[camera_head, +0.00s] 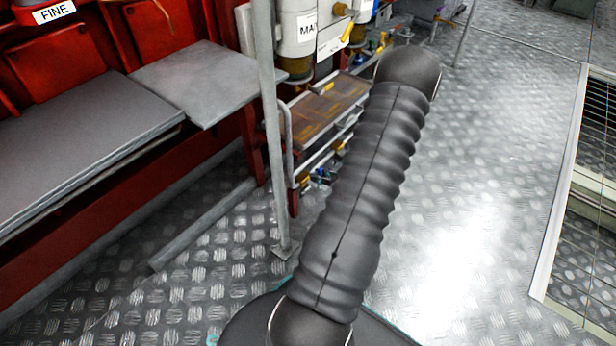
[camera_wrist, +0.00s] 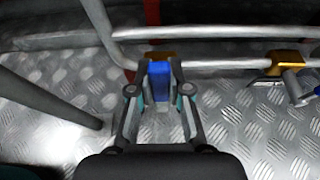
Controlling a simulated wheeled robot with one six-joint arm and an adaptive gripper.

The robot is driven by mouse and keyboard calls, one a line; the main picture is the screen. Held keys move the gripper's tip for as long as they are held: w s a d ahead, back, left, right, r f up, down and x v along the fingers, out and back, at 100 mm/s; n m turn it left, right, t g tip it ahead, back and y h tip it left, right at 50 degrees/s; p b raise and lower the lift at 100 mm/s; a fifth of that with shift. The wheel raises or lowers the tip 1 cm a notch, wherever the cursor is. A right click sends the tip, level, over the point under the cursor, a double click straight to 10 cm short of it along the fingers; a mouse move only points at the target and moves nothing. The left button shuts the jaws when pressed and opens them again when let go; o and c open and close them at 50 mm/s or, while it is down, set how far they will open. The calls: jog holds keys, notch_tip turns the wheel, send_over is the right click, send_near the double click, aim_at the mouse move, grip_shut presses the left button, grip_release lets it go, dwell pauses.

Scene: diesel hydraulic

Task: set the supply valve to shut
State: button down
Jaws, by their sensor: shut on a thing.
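In the wrist view my gripper (camera_wrist: 160,72) is shut on a blue valve handle (camera_wrist: 159,88), with one finger on each side of it. Behind the handle, part of a brass valve body (camera_wrist: 160,56) shows on a horizontal grey pipe (camera_wrist: 215,63). No label shows here, so I cannot tell from a marking that this is the supply valve. The handle points from the pipe toward my gripper. In the head view my dark arm hides the gripper and the held handle.
A second brass valve (camera_wrist: 288,58) with a grey lever sits to the right on the pipe. A grey post (camera_head: 267,120) and a shelf rack (camera_head: 322,115) stand left of my arm. A grey bench top (camera_head: 85,115) is farther left. The metal floor (camera_head: 470,200) at right is clear.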

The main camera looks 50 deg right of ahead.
jog(key=shift+s+a, duration=0.1)
dwell(0.4)
jog(key=c, duration=1.1)
grip_release()
jog(key=v, duration=1.2)
jog(key=shift+r, duration=0.1)
